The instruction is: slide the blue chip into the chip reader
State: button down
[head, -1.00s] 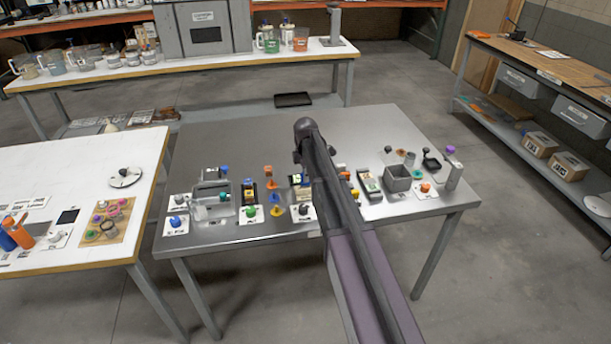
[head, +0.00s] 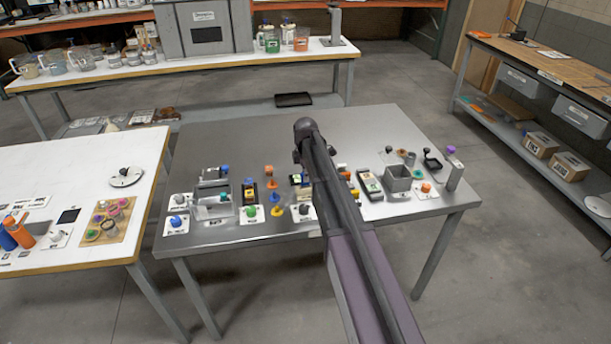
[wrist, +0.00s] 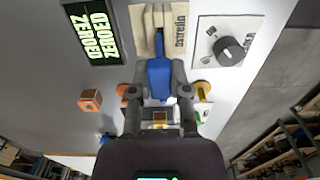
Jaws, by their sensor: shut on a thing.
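In the wrist view my gripper (wrist: 159,92) is shut on the blue chip (wrist: 158,76), with one grey finger on each side of it. The chip points away from the palm, toward a tan block (wrist: 179,40) with a dark slot, which looks like the chip reader. The chip's far end is at or over the slot; I cannot tell how deep it sits.
Beside the block are a dark display reading "ZEROED" (wrist: 94,32) and a white plate with a black knob (wrist: 229,48). An orange cube (wrist: 90,99) lies to the left. In the head view, several small devices and pegs line the metal table (head: 250,130), whose back half is clear.

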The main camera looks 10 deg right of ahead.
aim_at(306, 185)
jog(key=shift+f+b, duration=1.75)
dwell(0.3)
jog(key=shift+r+p, duration=0.45)
jog(key=shift+r+p, duration=1.3)
jog(key=shift+p, duration=0.05)
jog(key=shift+r+p, duration=1.05)
jog(key=shift+r, duration=0.05)
jog(key=shift+f, duration=0.2)
jog(key=shift+f+b, duration=0.6)
jog(key=shift+b, duration=0.2)
jog(key=shift+f+b, duration=0.9)
dwell(1.2)
